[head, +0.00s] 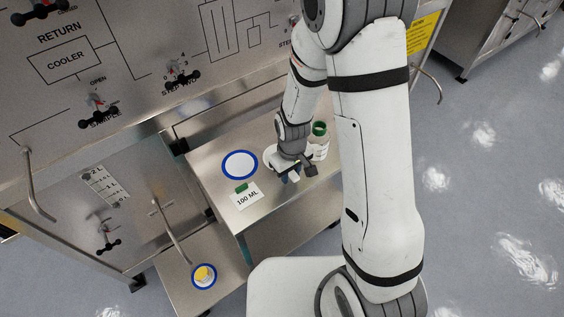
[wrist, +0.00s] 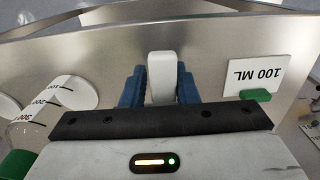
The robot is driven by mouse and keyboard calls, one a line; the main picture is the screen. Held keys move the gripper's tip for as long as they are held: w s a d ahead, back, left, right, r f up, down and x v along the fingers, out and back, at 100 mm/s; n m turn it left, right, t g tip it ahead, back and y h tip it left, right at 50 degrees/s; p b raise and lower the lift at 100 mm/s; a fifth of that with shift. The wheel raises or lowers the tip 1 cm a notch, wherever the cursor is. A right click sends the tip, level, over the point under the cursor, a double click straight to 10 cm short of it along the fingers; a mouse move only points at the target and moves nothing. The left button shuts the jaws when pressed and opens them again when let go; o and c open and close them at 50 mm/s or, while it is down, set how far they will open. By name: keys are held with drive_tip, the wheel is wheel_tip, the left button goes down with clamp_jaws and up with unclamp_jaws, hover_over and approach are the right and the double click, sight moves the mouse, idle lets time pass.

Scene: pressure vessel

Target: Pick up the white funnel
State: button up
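The white funnel (head: 269,155) is on the small steel table, mostly hidden under my gripper in the head view. In the wrist view its white tab-like end (wrist: 162,75) stands between the blue fingers, which seem to press against both its sides. My gripper (head: 290,177) is low over the table, and it also shows in the wrist view (wrist: 161,88). The rest of the funnel is hidden by the gripper body. I cannot tell whether it is clear of the table.
A graduated bottle with a green cap (head: 320,129) stands close to the right of my gripper. A blue-ringed white disc (head: 240,165) and a "100 ML" card (head: 247,197) with a green piece lie left. A steel panel with valve handles rises behind. A lower shelf holds a blue-ringed yellow spot (head: 204,276).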

clamp_jaws()
drive_tip(key=shift+r, duration=0.15)
